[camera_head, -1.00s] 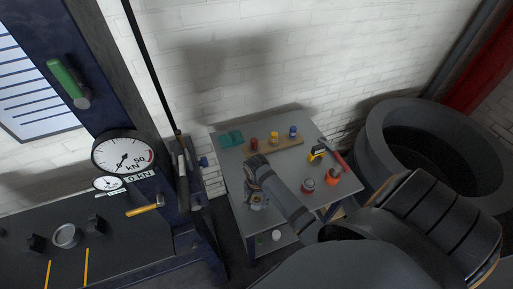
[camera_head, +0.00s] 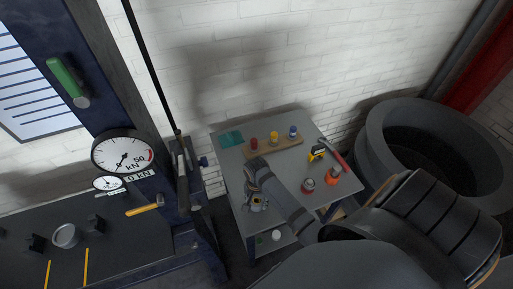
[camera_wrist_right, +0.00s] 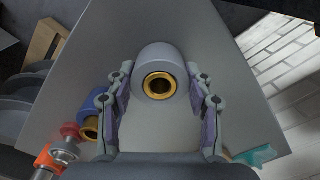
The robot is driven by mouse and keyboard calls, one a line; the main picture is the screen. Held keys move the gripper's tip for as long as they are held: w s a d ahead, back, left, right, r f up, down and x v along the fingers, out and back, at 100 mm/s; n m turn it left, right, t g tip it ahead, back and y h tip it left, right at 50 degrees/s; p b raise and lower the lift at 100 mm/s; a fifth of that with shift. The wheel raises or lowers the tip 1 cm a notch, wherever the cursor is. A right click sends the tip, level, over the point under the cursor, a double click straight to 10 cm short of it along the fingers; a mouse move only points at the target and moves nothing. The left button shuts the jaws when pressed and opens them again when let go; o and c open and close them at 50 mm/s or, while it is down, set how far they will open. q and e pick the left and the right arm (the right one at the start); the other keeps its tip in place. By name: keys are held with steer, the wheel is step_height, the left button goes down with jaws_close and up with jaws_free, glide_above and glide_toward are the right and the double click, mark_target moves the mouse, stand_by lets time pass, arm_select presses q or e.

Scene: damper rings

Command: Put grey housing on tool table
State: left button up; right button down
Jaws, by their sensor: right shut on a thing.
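The grey housing (camera_wrist_right: 145,58) is a short cylinder with a brass-lined bore. In the right wrist view it sits between the two fingers of my right gripper (camera_wrist_right: 161,92), which is shut on it. In the head view my right gripper (camera_head: 257,200) is over the front left part of the grey tool table (camera_head: 290,160), with the housing low between its fingers and mostly hidden. The table top also fills the middle of the wrist view (camera_wrist_right: 210,45). I cannot tell whether the housing touches the table top. My left gripper is not in view.
A wooden board (camera_head: 286,146) with red, yellow and blue pieces lies at the table's back, beside a teal item (camera_head: 231,139). A press bench (camera_head: 110,245) stands left.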

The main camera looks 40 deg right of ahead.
steer(key=shift+w+f, duration=0.1)
steer(key=shift+f, duration=0.1)
steer(key=c, duration=0.6)
jaws_free()
steer(key=shift+o, duration=0.8)
step_height(320, 180, up, 12)
jaws_close()
